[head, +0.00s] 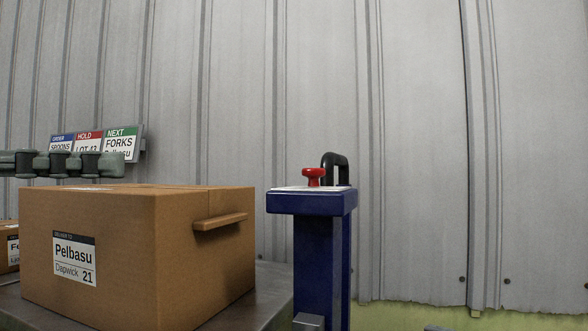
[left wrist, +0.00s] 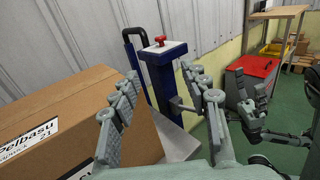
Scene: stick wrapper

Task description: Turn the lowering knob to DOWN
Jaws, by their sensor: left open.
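A red knob (head: 313,177) stands on the pale top plate of a blue post (head: 320,255). It also shows in the left wrist view (left wrist: 160,40). No DOWN marking is readable, so I cannot tell its setting, nor whether it is the lowering knob.
A large carton labelled Pelbasu (head: 110,260) stands left of the post, with a handle bar (head: 220,222) on its side. A black loop handle (head: 341,165) rises behind the knob. Signs (head: 121,144) hang at the left. A red cabinet (left wrist: 250,82) stands farther right.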

